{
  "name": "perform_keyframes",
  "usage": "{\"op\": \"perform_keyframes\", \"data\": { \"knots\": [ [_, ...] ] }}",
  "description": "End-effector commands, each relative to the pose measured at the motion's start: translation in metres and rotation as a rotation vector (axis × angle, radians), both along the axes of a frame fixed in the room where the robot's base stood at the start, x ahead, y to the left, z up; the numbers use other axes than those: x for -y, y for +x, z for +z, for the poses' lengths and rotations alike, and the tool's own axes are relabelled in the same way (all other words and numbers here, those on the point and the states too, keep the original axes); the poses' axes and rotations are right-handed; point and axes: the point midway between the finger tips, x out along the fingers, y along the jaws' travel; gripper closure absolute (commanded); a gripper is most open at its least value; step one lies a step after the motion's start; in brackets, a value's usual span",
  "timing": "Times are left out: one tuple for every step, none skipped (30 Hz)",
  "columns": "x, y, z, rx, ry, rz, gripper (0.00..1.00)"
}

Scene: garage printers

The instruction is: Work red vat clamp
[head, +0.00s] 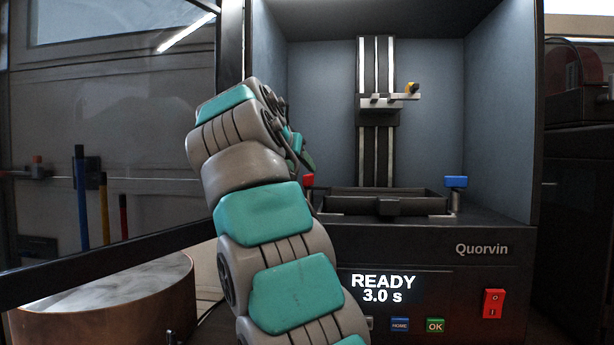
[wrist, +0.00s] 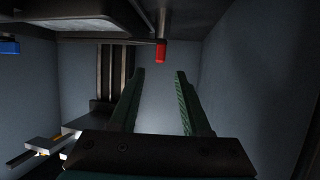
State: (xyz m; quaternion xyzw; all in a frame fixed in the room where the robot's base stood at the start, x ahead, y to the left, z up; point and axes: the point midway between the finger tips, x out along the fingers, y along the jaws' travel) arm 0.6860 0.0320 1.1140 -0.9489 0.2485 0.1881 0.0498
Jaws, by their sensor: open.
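The red vat clamp (head: 309,181) stands at the left end of the printer's vat (head: 420,205), partly hidden by my arm. In the wrist view, the red clamp (wrist: 161,52) hangs near the top middle because that view is turned over. My gripper (wrist: 160,74) is open and empty there. Its two green fingers point at the clamp, which shows just past the tips, between their lines; they do not appear to touch it. In the head view my gripper (head: 303,155) is mostly hidden behind the wrist. A blue clamp (head: 456,182) stands at the vat's right end.
The printer's rail carries a bracket (head: 380,112) with a yellow knob (head: 412,88) above the vat. The grey side walls (head: 500,110) enclose the bay. The display (head: 383,288) reads READY 3.0 s.

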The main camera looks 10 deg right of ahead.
Motion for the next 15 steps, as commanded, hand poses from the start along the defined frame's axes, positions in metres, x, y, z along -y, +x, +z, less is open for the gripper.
{"op": "perform_keyframes", "data": {
  "knots": [
    [0.002,0.004,-0.002,-0.002,0.001,-0.001,0.53],
    [0.004,0.007,-0.004,-0.002,0.0,-0.001,0.53],
    [0.006,0.011,-0.006,-0.002,0.0,-0.001,0.53],
    [0.008,0.014,-0.007,-0.003,-0.001,0.0,0.53],
    [0.009,0.018,-0.009,-0.003,-0.001,0.0,0.53],
    [0.012,0.023,-0.011,-0.003,-0.002,0.0,0.53],
    [0.014,0.027,-0.013,-0.004,-0.001,0.0,0.53],
    [0.016,0.031,-0.016,-0.005,-0.001,-0.001,0.53],
    [0.02,0.036,-0.018,-0.006,0.0,-0.001,0.53],
    [0.022,0.039,-0.02,-0.007,0.001,-0.001,0.53],
    [0.024,0.043,-0.021,-0.005,0.001,-0.001,0.53],
    [0.026,0.047,-0.023,-0.004,0.001,-0.001,0.53],
    [0.028,0.05,-0.024,-0.002,0.0,0.0,0.53],
    [0.029,0.052,-0.025,-0.002,0.0,0.0,0.53],
    [0.03,0.055,-0.026,-0.001,0.0,0.001,0.53]
  ]
}}
